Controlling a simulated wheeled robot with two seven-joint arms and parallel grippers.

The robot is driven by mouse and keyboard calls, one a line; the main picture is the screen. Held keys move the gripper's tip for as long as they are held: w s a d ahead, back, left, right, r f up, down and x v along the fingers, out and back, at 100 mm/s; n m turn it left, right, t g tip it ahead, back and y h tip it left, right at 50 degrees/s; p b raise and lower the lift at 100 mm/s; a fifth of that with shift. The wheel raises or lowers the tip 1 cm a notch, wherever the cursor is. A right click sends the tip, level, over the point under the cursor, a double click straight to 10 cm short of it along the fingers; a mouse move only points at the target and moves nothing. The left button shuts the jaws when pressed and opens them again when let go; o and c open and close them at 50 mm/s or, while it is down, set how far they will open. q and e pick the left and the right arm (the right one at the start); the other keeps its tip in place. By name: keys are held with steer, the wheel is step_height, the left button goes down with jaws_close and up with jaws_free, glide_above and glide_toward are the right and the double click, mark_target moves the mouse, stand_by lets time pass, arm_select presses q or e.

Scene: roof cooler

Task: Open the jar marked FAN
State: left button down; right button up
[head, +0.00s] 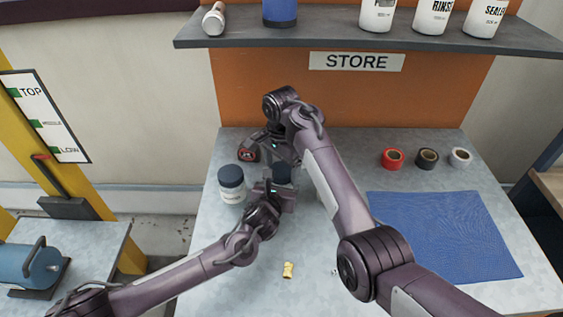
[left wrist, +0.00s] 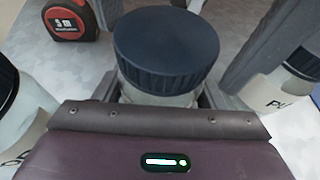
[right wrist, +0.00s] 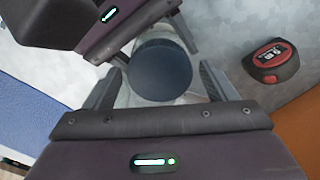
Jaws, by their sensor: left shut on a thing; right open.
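A jar with a dark ribbed lid (left wrist: 167,48) is held in my left gripper (head: 272,188); its label is hidden. The lid also shows in the head view (head: 282,174) and right wrist view (right wrist: 160,73). My right gripper (right wrist: 157,85) is open, its fingers on either side of that lid. Another dark-lidded jar (head: 231,186) stands to the left, its label unreadable.
A red and black tape measure (head: 248,152) lies behind the jars. A small yellow piece (head: 288,270) lies near the front. Tape rolls (head: 393,159) and a blue mat (head: 440,235) are at the right. A shelf (head: 370,42) with bottles overhangs the back.

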steer(key=c, duration=1)
steer(key=n, duration=1)
steer(key=shift+n, duration=0.4)
steer(key=n, duration=0.2)
steer(key=shift+d+n, duration=0.1)
steer(key=shift+n, duration=0.3)
steer(key=o, duration=1.1)
steer(key=shift+c, duration=0.2)
